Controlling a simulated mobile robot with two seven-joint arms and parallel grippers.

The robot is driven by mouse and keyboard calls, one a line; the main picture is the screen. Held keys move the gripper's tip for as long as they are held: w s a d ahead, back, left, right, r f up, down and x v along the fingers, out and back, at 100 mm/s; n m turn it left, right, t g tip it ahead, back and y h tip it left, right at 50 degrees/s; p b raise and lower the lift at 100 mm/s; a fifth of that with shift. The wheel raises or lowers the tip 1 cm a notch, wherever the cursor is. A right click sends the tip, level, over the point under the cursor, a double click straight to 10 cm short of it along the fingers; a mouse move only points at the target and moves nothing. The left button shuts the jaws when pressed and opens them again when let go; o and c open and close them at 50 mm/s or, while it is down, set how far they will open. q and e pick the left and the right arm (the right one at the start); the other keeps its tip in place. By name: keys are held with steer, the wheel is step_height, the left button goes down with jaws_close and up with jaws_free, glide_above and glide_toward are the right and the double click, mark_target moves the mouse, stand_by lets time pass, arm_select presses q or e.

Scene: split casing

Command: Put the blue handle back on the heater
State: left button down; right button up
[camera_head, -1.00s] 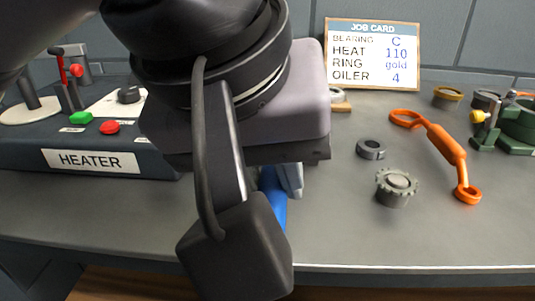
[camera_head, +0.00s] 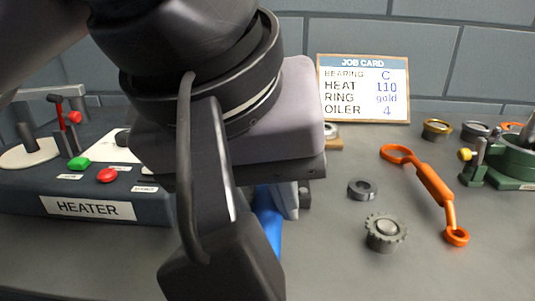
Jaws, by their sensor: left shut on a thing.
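The heater (camera_head: 150,208) is a dark box at the left with a white HEATER label, a green button (camera_head: 79,163), a red button (camera_head: 107,175) and a red-tipped lever (camera_head: 66,125). My left gripper (camera_head: 285,205) is in the middle, seen from behind its wrist, which hides most of it. A grey finger shows beside the blue handle (camera_head: 266,218), and the gripper is shut on it. Only a strip of the handle shows, below the gripper body and right of the heater. My right gripper is not in view.
On the grey bench right of my gripper lie a small dark ring (camera_head: 362,189), a gear (camera_head: 384,232) and an orange wrench-like tool (camera_head: 431,182). A job card (camera_head: 363,88) stands behind. A green fixture (camera_head: 510,160) is at the far right. The bench's front middle is clear.

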arm_select(q)
step_height(320, 180, up, 2)
steer(key=shift+r+p, duration=0.25)
steer(key=shift+p, duration=0.45)
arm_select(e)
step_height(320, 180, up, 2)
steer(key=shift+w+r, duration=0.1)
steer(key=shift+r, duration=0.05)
arm_select(q)
steer(key=shift+f, duration=0.2)
